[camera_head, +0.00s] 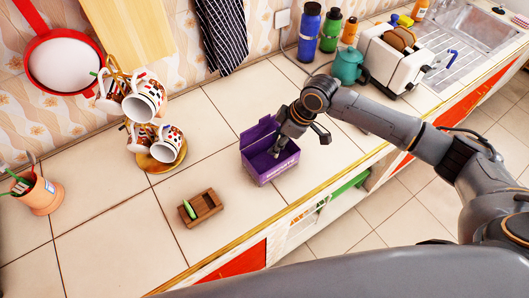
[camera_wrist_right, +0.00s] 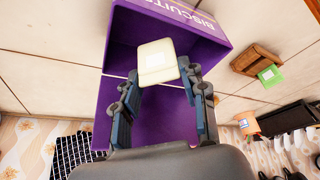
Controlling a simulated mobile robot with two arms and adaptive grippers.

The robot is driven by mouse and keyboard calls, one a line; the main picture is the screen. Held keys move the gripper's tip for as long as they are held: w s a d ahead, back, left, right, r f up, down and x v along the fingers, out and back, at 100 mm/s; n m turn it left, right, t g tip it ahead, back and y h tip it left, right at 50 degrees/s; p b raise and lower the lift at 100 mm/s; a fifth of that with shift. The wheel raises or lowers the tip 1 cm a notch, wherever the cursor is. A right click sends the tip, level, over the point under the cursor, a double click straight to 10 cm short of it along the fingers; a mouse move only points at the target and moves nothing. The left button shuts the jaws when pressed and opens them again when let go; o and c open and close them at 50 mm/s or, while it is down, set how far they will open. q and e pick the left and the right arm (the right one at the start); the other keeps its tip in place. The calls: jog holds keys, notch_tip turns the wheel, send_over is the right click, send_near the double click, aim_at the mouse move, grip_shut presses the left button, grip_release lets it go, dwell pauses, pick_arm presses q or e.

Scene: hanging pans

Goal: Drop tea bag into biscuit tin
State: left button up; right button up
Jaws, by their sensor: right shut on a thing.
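The purple biscuit tin (camera_head: 270,172) stands open on the tiled counter, its lid tipped back. In the right wrist view the tin (camera_wrist_right: 120,60) fills the middle. My right gripper (camera_head: 277,150) reaches down into the tin's opening, and its fingers (camera_wrist_right: 160,80) show in the right wrist view. It is shut on a cream square tea bag (camera_wrist_right: 157,58), which shows against the purple inside of the tin. I cannot tell whether the bag touches the tin. In the head view the tea bag is hidden by the gripper. My left gripper is not in view.
A small wooden box (camera_head: 207,208) with a green item (camera_head: 189,208) sits left of the tin. A mug stand (camera_head: 155,140) and a terracotta pot (camera_head: 42,192) stand further left. A teal teapot (camera_head: 347,66) and white toaster (camera_head: 392,58) stand behind right. The counter's front edge is close.

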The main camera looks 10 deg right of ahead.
jog(key=o, duration=0.8)
jog(key=v, duration=1.2)
